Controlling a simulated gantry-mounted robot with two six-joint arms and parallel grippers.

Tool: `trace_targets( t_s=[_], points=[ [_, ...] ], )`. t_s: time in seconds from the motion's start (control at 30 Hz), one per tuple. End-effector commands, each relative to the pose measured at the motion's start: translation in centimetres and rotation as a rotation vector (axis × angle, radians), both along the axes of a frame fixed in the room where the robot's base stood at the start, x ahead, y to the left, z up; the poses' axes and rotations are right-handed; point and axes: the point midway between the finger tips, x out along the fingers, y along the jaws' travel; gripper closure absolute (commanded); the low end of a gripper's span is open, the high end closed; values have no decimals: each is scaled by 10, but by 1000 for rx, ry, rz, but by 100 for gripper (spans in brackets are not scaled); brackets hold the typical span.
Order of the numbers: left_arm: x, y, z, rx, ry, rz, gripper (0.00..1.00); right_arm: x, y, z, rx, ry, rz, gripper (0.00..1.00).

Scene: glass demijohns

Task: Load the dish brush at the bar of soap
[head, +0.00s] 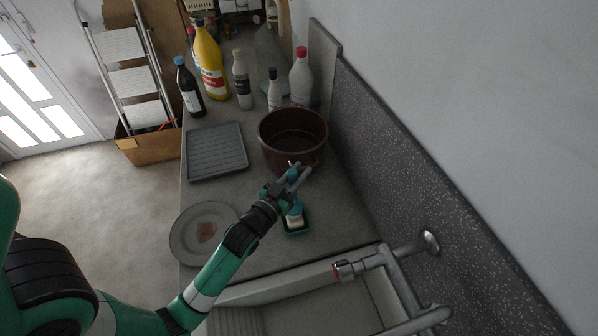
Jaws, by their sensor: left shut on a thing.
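My left gripper (293,180) is over the counter, just in front of the brown basin. It is shut on the dish brush (296,207), whose blue part shows below the fingers. The gripper and arm hide much of the brush. The bar of soap (295,221) is pale and lies in a small green dish (296,231) right below the brush. I cannot tell whether the brush touches the soap. My right gripper is not in view.
A brown basin (292,133) stands behind the gripper. A plate with a reddish stain (186,243) lies to the left, a grey ribbed tray (216,151) behind it. Several bottles stand at the back. The sink (330,305) with a tap (385,262) is in front; a speckled wall panel (420,185) bounds the right.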

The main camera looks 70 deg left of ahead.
Motion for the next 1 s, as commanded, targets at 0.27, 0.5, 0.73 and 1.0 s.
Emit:
trace_targets(
  t_s=[0.27, 0.5, 0.73, 1.0],
  points=[
    [0, 0, 1, 1, -1, 0, 100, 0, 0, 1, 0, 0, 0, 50],
    [0, 0, 1, 1, -1, 0, 100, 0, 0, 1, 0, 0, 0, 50],
    [0, 0, -1, 1, -1, 0, 100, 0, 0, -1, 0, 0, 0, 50],
    [0, 0, -4, 1, -1, 0, 100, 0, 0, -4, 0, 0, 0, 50]
  ],
)
